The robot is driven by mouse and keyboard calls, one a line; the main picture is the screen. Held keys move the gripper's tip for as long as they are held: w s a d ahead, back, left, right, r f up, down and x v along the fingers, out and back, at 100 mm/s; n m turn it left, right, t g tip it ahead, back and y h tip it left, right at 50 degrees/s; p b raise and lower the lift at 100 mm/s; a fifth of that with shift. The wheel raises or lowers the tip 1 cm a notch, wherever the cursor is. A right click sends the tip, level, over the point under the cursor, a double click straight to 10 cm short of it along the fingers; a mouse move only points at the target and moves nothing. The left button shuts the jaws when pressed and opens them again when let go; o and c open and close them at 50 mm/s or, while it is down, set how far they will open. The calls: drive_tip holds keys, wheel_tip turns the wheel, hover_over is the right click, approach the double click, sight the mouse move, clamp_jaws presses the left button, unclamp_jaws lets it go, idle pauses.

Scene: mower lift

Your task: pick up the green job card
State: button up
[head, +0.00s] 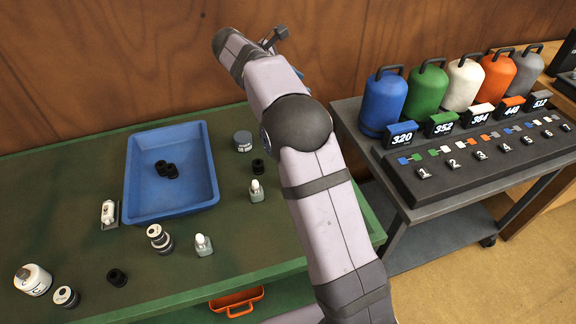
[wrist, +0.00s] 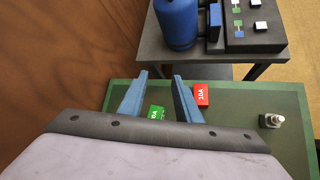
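The green job card (wrist: 157,112) lies on the green bench top in the wrist view, showing between the blue fingers of my gripper (wrist: 160,77). Its lower part is hidden by my wrist. My gripper is open and empty, with its fingers apart; the card appears to be below it, but the exact height gap cannot be told. In the head view my arm hides the card and most of my gripper.
A red card (wrist: 201,95) lies right of the green one. A small bottle (wrist: 272,120) stands further right. A blue tray (head: 206,200) with black parts sits on the green bench (head: 70,180). A dark cart (head: 440,215) carries coloured cylinders, including a blue one (head: 383,105).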

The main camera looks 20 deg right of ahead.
drive_tip(key=s+d+r+n+g+h+p, duration=0.2)
drive_tip(key=s+d+r+g+h+p, duration=0.25)
drive_tip(key=s+d, duration=0.55)
drive_tip(key=shift+s+a+f+n+t+b, duration=0.1)
drive_tip(key=shift+s+a+f+t+b, duration=0.55)
drive_tip(key=shift+a+f, duration=2.55)
drive_tip(key=shift+a+f+n+t+b, duration=0.1)
drive_tip(key=shift+a+f+b, duration=1.55)
drive_tip(key=shift+f, duration=2.7)
drive_tip(key=shift+s+a+f+n+t+b, duration=0.1)
drive_tip(key=shift+s+a+f+t+b, duration=0.35)
drive_tip(key=shift+a+f, duration=2.9)
drive_tip(key=shift+f+p+x, duration=0.15)
drive_tip(key=shift+p+x, duration=0.1)
drive_tip(key=shift+x, duration=0.95)
drive_tip(key=shift+f+p+x, duration=0.2)
drive_tip(key=shift+p+x, duration=0.05)
drive_tip(key=shift+x, duration=1)
drive_tip(key=shift+a, duration=0.15)
drive_tip(key=shift+w, duration=0.1)
clamp_jaws()
